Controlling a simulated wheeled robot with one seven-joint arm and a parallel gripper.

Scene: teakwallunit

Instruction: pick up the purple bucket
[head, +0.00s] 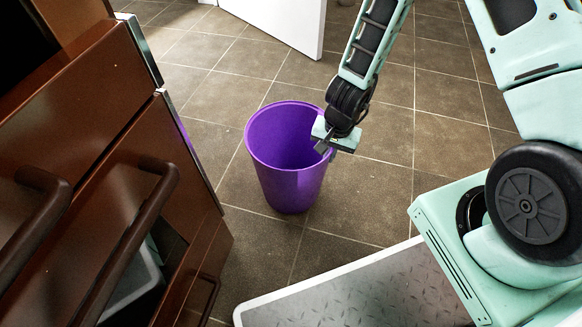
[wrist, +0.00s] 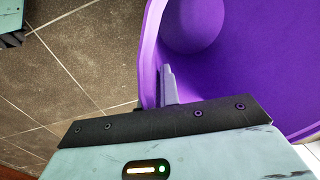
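The purple bucket (head: 287,172) stands upright on the tiled floor in the middle of the head view, open at the top. My gripper (head: 324,147) is at its right rim, pointing down. In the wrist view the bucket (wrist: 235,60) fills the upper right. My gripper (wrist: 156,98) straddles its wall there, with a grey finger inside, close against the wall, and a small dark part of the other finger outside. The fingers are close together and look shut on the rim. The outer finger is mostly hidden.
A brown drawer cabinet (head: 100,130) with dark bar handles stands close on the left. A white panel (head: 290,22) is at the top. Tiled floor (head: 440,140) is clear right of and behind the bucket. My base is at the lower right.

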